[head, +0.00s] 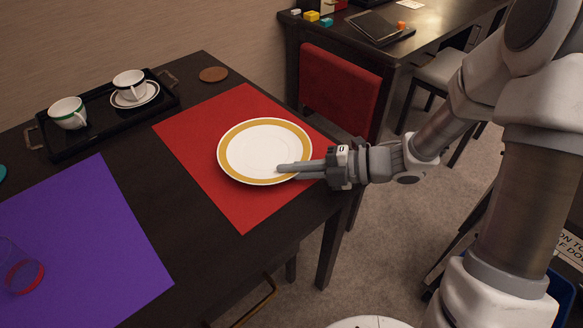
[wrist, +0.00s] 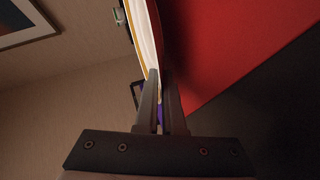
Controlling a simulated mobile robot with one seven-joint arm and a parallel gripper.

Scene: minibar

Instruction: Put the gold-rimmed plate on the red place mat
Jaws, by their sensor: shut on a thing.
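The gold-rimmed plate (head: 262,145) is white with a broad gold band and shows over the red place mat (head: 243,212) in the head view. My gripper (head: 287,171) is shut on its near right rim, one finger above the plate. In the wrist view my gripper (wrist: 165,105) has the plate (wrist: 147,35) seen edge-on between its fingers. The red mat (wrist: 225,45) lies beside it there, with a dark strip between them. I cannot tell for sure whether the plate touches the mat.
A black tray (head: 103,128) with two cups stands at the back left, and a brown coaster (head: 213,74) lies behind the mat. A purple mat (head: 80,245) with a clear glass (head: 22,272) is at the left. A red chair (head: 338,88) stands beyond the table edge.

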